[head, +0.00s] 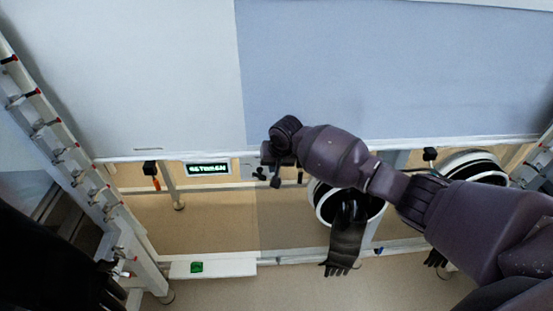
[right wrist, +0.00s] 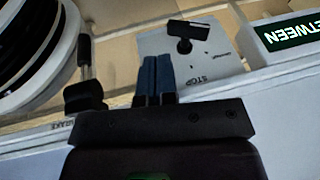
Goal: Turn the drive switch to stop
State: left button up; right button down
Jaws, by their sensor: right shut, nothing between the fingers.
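The drive switch is a black T-shaped handle (right wrist: 183,32) on a white plate (right wrist: 208,62) in the right wrist view. The plate carries the word STOP near its lower edge and a second label that is too small to read. In the head view the plate (head: 247,166) is partly hidden by my gripper. My right gripper (right wrist: 156,66) is shut and empty, its fingertips in front of the plate, beside the handle and apparently apart from it. It also shows in the head view (head: 276,180). My left gripper is not in view.
A lit display (head: 208,169) beside the switch reads BETWEEN. A black lever (right wrist: 86,88) stands on the other side of my fingers. A round glove port (head: 322,205) with a hanging black glove (head: 345,242) is close to my right arm. A green button (head: 196,267) sits lower left.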

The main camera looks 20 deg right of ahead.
aim_at(266, 180)
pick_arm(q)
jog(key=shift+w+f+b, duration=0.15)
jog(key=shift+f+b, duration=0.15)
pick_arm(e)
jog(key=f, duration=0.1)
jog(key=a+f, duration=0.1)
jog(key=f, duration=0.1)
jog(key=shift+w+a+f, duration=0.15)
jog(key=shift+w+a, duration=0.15)
jog(key=shift+a, duration=0.1)
jog(key=shift+a+f, duration=0.1)
jog(key=shift+f, duration=0.05)
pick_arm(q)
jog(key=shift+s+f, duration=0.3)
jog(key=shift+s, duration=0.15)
pick_arm(e)
jog(key=shift+s+f+y, duration=0.1)
jog(key=shift+f+y, duration=0.1)
jog(key=shift+y, duration=0.2)
